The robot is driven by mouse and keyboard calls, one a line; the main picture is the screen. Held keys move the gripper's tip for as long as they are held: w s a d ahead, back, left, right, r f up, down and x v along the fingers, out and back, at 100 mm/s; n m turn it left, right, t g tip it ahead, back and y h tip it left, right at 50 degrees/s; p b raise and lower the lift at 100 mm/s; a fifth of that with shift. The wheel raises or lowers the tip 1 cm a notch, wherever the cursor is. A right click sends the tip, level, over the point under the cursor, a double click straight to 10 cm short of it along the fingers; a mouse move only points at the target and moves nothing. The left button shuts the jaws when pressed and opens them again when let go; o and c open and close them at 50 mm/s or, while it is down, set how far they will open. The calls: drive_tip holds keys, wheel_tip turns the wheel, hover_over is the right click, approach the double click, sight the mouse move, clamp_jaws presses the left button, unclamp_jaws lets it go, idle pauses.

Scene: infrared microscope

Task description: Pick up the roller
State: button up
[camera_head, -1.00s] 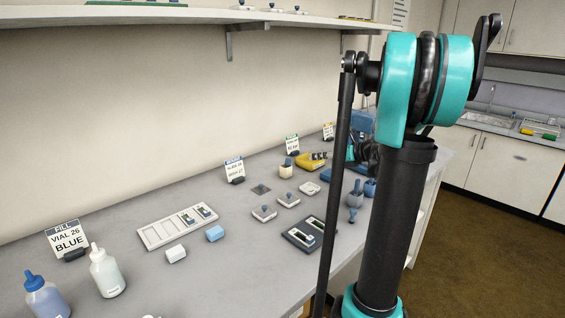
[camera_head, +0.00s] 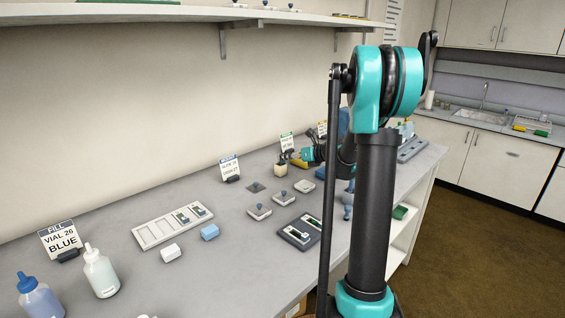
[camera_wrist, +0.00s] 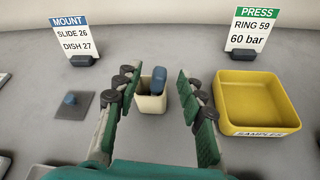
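A cream cup (camera_wrist: 146,102) stands on the bench with a blue-grey handled tool (camera_wrist: 158,80) upright in it. This tool appears to be the roller; its lower end is hidden inside the cup. In the wrist view my gripper (camera_wrist: 160,85) is open, with its green-padded fingers on either side of the cup and tool. No finger visibly touches the tool. In the head view the cup (camera_head: 280,171) is at the far part of the bench, and my gripper (camera_head: 297,158) is beside it on the right.
A yellow tray (camera_wrist: 257,103) stands just right of my right finger. A dark plate with a blue knob (camera_wrist: 71,101) lies to the left. A MOUNT sign (camera_wrist: 74,40) and a PRESS sign (camera_wrist: 252,30) stand behind.

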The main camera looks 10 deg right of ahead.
drive_tip(key=x, duration=0.2)
drive_tip(key=shift+w+a+f, duration=0.15)
drive_tip(key=shift+w+a, duration=0.1)
clamp_jaws()
